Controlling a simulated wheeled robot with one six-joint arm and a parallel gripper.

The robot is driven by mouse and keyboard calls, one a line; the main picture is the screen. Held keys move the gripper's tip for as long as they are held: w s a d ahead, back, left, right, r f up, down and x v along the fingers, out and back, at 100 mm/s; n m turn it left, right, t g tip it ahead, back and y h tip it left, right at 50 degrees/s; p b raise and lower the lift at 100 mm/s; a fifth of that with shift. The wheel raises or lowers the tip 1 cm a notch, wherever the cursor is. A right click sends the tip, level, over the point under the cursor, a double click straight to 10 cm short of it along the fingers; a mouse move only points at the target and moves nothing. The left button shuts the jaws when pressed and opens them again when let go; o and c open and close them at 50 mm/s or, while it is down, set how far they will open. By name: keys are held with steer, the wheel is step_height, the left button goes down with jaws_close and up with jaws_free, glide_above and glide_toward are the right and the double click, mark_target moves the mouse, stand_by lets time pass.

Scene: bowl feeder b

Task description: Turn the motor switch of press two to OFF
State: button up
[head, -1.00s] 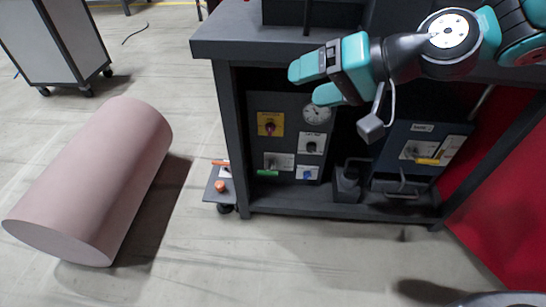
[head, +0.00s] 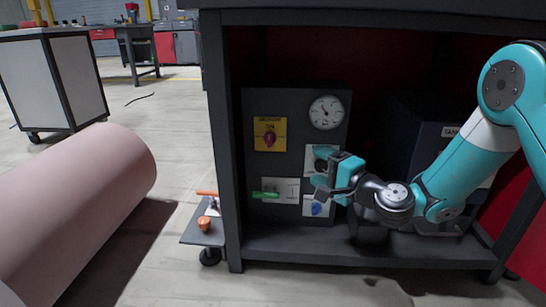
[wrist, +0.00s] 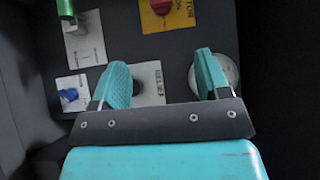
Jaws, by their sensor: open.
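The motor switch is a red knob (head: 269,138) on a yellow plate, high on the left of a dark grey panel (head: 262,105). In the wrist view the red knob (wrist: 161,5) and the plate lettered MOTOR (wrist: 182,14) are cut by the top edge. The knob's setting is too small to tell. My gripper (head: 319,172) is in front of the panel's right side, to the right of and below the red knob. It is open and empty. Its fingers (wrist: 161,62) spread in front of a white plate lettered RELIEF (wrist: 149,84), partly hidden. No press number is readable.
The panel also bears a gauge (head: 326,112), a green handle (head: 266,195) and a blue knob (head: 316,208). A dark post (head: 222,150) bounds the bay on the left. A small stand (head: 203,232) and a pink cylinder (head: 75,200) lie outside it.

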mark_target(272, 141)
steer(key=b+x, duration=0.4)
steer(key=x, duration=1.2)
steer(key=shift+b, duration=0.3)
steer(key=shift+w+a+r, duration=0.1)
steer(key=shift+w+a, duration=0.3)
steer(key=c, duration=0.9)
